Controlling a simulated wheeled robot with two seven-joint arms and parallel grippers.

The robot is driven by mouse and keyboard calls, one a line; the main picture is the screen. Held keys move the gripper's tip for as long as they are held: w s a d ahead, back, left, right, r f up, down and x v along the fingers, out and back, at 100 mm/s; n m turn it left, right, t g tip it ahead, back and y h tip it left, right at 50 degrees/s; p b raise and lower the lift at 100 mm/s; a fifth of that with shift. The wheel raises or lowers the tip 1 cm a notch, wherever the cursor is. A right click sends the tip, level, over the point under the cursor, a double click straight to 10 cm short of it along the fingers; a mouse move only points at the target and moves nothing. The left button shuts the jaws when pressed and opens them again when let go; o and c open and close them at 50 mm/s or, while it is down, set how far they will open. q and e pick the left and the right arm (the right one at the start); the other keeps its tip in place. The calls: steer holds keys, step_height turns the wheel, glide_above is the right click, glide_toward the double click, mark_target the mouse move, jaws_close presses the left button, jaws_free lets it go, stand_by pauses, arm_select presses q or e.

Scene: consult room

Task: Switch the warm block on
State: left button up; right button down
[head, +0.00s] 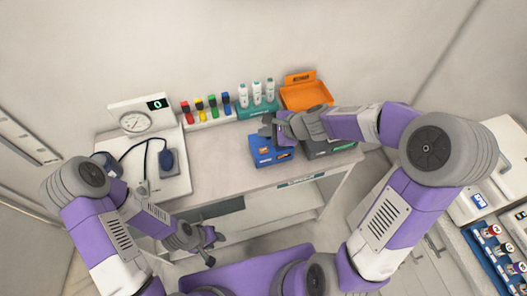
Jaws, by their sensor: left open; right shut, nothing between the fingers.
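A blue box (268,157) with a small orange mark on its front stands on the counter (218,172), right of its middle. A dark grey box (338,153) stands directly right of it, partly hidden under my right arm. I cannot tell from labels which one is the warm block, and no switch can be made out. My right gripper (268,126) is shut and empty, at the top back of the blue box; whether it touches is unclear. My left gripper (214,247) is open and empty, low in front of the counter.
An orange bin (306,95), a teal rack (258,111) of white bottles and a rack of coloured tubes (207,118) line the back. The counter's middle is clear. More trays (484,258) stand at far right.

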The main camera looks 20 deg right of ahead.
mark_target(266, 152)
arm_select(q)
step_height(266, 152, down, 6)
steer(key=b, duration=0.5)
steer(key=shift+f, duration=0.15)
arm_select(e)
step_height(266, 152, down, 7)
steer(key=shift+r, duration=0.2)
arm_select(q)
steer(key=shift+b, duration=0.3)
stand_by(0.8)
steer(key=shift+f+b, duration=0.4)
steer(key=shift+f, duration=0.1)
arm_select(e)
steer(key=shift+f, duration=0.45)
arm_select(q)
steer(key=shift+f+b, duration=0.4)
steer(key=shift+b, duration=0.05)
arm_select(e)
steer(key=shift+f, duration=0.4)
arm_select(q)
steer(key=shift+r, duration=0.1)
arm_select(e)
steer(key=shift+r, duration=0.1)
arm_select(q)
steer(key=shift+r+p, duration=0.65)
steer(key=shift+p, duration=0.15)
arm_select(e)
steer(key=shift+r, duration=0.75)
